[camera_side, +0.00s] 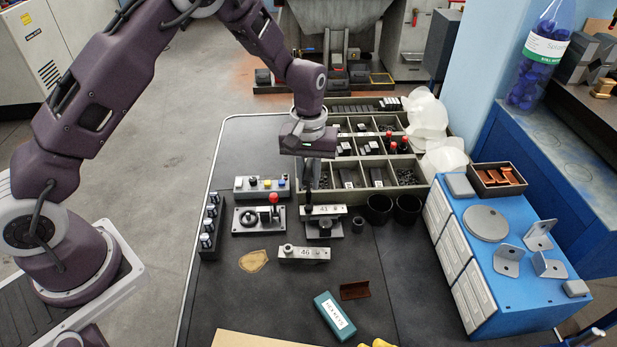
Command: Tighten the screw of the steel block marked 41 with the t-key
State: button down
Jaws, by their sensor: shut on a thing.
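The steel block marked 41 (332,210) sits on a dark stand in the middle of the table, its label facing the camera. My gripper (311,184) points down just above the left part of that block. It is shut on the dark t-key (308,196), which stands about upright, its lower end at the left end of the block. The screw is hidden at this spot, and I cannot tell whether the key is seated in it. A second steel block marked 46 (304,254) lies on the table in front.
A compartment tray (408,172) stands behind. A button box (262,187) and a handwheel unit (259,219) are to the left, two black cups (380,208) to the right. A teal box (334,315) and a brown angle piece (355,290) lie in front.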

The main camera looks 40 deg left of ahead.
aim_at(309, 166)
jog(key=m, duration=0.6)
jog(key=shift+d+r, duration=0.1)
jog(key=shift+r, duration=0.25)
jog(key=m, duration=0.3)
jog(key=shift+r+m, duration=0.25)
jog(key=shift+m, duration=0.15)
jog(key=m, duration=0.3)
jog(key=shift+s+r+m, duration=0.1)
jog(key=shift+r+m, duration=0.15)
jog(key=shift+m, duration=0.05)
jog(key=m, duration=0.3)
jog(key=shift+r+m, duration=0.2)
jog(key=shift+m, duration=0.1)
jog(key=m, duration=0.3)
jog(key=shift+r+m, duration=0.25)
jog(key=shift+m, duration=0.15)
jog(key=m, duration=0.3)
jog(key=r+m, duration=0.1)
jog(key=m, duration=0.2)
jog(key=shift+m, duration=0.4)
jog(key=m, duration=0.6)
jog(key=shift+r, duration=0.4)
jog(key=shift+f+m, duration=0.1)
jog(key=shift+m, duration=0.2)
jog(key=shift+f, duration=2.4)
